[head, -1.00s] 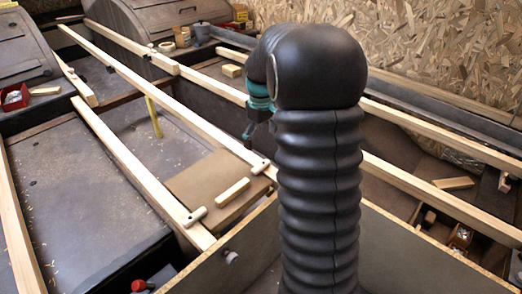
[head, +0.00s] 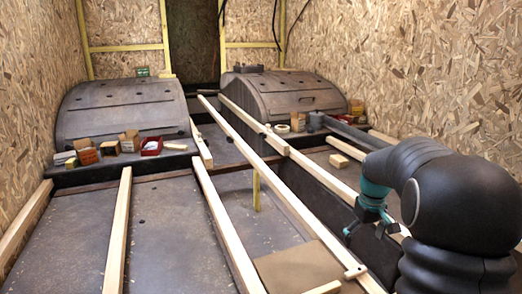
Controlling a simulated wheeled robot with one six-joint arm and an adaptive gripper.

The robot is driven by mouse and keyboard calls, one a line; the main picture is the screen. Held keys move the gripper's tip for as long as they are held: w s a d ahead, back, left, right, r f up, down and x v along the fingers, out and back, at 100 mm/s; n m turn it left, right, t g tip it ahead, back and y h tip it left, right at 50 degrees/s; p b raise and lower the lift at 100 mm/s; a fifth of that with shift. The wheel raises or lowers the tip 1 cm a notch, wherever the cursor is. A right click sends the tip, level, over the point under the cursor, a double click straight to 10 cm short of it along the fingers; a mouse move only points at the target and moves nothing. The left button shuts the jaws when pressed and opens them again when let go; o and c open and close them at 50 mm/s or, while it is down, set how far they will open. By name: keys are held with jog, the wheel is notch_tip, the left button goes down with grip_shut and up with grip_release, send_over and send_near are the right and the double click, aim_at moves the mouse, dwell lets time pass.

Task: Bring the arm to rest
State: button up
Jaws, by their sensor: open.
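My arm (head: 465,205), black and ribbed, stands at the right edge of the head view, bent over at the top toward the left. My gripper (head: 366,232), dark fingers below a teal body, hangs from its end and points down. The fingers are apart and I see nothing held between them. The gripper appears in front of a long timber rail and the dark recess beside it; its height above them is hard to judge. The lower arm is cut off by the frame.
Two dark wheel arches (head: 120,112) (head: 284,95) stand at the back. Small boxes (head: 129,140) and a red tray (head: 151,146) sit on the left ledge. Long timber rails (head: 117,235) cross the floor. A brown board (head: 298,268) lies front centre. Chipboard walls (head: 450,75) close both sides.

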jog(key=s+a+r+m+t+p, duration=0.1)
jog(key=s+a+r, duration=0.2)
jog(key=s, duration=0.6)
jog(key=s+a+r+t, duration=0.2)
jog(key=s+a+r, duration=0.1)
jog(key=s+a, duration=0.4)
jog(key=s+a+r+m+t+p, duration=0.1)
jog(key=s+a+r, duration=0.3)
jog(key=s, duration=0.7)
jog(key=shift+a+m+t+p, duration=0.35)
jog(key=shift+a+t, duration=0.35)
jog(key=shift+a, duration=0.15)
jog(key=shift+s, duration=0.1)
